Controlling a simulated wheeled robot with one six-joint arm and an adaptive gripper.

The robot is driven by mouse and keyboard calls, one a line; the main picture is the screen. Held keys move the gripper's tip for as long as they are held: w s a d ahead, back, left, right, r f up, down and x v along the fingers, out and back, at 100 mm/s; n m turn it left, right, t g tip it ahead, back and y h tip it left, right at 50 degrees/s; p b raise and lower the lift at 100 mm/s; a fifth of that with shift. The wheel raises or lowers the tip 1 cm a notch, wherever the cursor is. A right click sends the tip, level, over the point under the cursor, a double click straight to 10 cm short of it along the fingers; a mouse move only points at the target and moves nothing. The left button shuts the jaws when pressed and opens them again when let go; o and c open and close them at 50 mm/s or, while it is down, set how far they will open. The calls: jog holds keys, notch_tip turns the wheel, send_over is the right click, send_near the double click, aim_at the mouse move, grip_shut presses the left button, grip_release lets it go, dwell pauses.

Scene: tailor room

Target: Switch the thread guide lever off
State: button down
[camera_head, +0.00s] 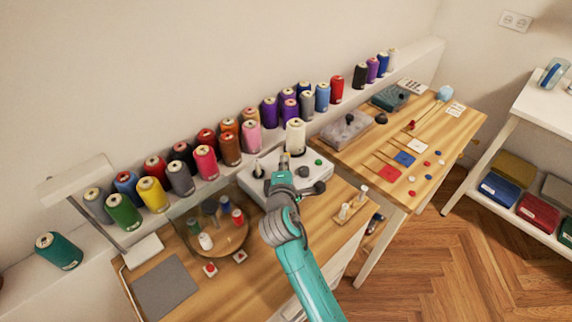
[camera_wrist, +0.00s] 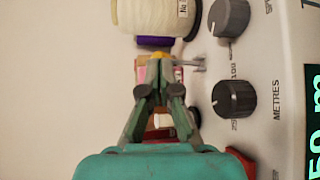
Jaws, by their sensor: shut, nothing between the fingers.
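The white winding machine (camera_head: 262,190) stands at the back of the left wooden table, with a large white thread cone (camera_head: 295,138) behind it. In the wrist view its pale panel (camera_wrist: 270,60) fills the right side, with two dark knobs and a "METRES" label. A small grey metal piece (camera_wrist: 190,64), possibly the thread guide lever, sticks out just right of my fingertips; I cannot tell its position or whether I touch it. My gripper (camera_wrist: 160,60) is shut and empty, below the cone (camera_wrist: 158,16) in that view. In the head view my gripper (camera_head: 285,160) hides part of the machine.
A row of coloured thread cones (camera_head: 205,162) lines the shelf behind. A round wooden tray (camera_head: 222,240) with small spools is left of my arm. A small wooden spool stand (camera_head: 345,213) is to the right. A second table (camera_head: 440,140) holds buttons and cloth squares.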

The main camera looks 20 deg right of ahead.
jog(key=shift+w+a+r+n+g+y, duration=0.15)
jog(key=shift+w+r+n+g, duration=0.15)
jog(key=shift+w+n+g, duration=0.25)
jog(key=shift+w+a+r+n+g+y, duration=0.15)
jog(key=shift+w+r+n+g, duration=0.15)
jog(key=shift+w+n+g, duration=0.25)
jog(key=shift+w+a+n+g, duration=0.2)
jog(key=shift+w+n+g, duration=0.25)
jog(key=shift+g, duration=0.55)
jog(key=shift+s, duration=0.1)
jog(key=shift+r, duration=0.75)
